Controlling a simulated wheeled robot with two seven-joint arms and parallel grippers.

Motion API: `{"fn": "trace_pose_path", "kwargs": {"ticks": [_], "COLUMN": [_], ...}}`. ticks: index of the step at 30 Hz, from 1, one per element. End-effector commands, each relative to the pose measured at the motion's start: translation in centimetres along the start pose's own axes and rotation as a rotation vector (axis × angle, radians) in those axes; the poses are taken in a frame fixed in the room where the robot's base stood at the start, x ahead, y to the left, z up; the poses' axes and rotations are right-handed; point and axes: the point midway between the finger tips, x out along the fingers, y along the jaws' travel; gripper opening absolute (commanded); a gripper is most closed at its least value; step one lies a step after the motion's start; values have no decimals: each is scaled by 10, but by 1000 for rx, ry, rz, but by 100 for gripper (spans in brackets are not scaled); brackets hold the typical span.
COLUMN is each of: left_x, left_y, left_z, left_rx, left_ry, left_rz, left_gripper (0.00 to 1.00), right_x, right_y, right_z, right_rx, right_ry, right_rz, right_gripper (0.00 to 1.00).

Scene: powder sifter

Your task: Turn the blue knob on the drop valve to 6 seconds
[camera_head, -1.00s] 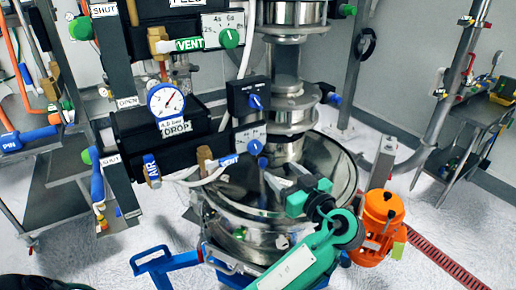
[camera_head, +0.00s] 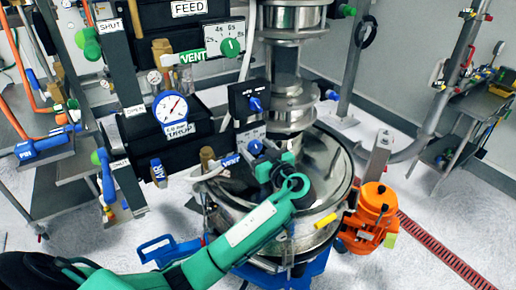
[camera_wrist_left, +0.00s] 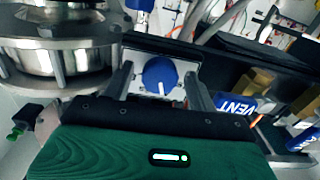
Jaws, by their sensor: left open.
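The blue drop valve knob (camera_head: 255,147) sits on a light dial plate (camera_head: 250,133) below the black DROP box (camera_head: 168,131). Its dial numbers are too small to read. My left gripper (camera_head: 266,160) is at the knob's lower right in the head view and covers part of the plate. In the left wrist view the blue knob (camera_wrist_left: 160,75), with a white pointer line, lies between the two spread fingers of my open left gripper (camera_wrist_left: 160,88). I see gaps at both sides of the knob. My right gripper is not in view.
A blue VENT handle (camera_head: 231,160) is close left of the knob, and it also shows in the left wrist view (camera_wrist_left: 236,104). A black switch box with a blue knob (camera_head: 250,99) is above. A steel vessel (camera_head: 335,165) and an orange motor (camera_head: 370,215) stand to the right.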

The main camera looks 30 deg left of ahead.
Motion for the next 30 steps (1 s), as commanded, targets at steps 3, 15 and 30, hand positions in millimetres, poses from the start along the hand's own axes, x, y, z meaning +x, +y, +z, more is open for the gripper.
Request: {"fn": "trace_pose_path", "kwargs": {"ticks": [3, 15, 30], "left_x": [0, -1, -1], "left_y": [0, 0, 0], "left_z": [0, 2, 2], "left_rx": [0, 12, 306], "left_ry": [0, -1, -2], "left_rz": [0, 0, 0], "left_gripper": [46, 14, 14], "right_x": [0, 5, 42], "right_y": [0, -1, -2], "right_z": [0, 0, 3], "right_rx": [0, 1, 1], "right_ry": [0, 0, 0], "right_rz": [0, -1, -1], "right_gripper": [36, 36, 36]}}
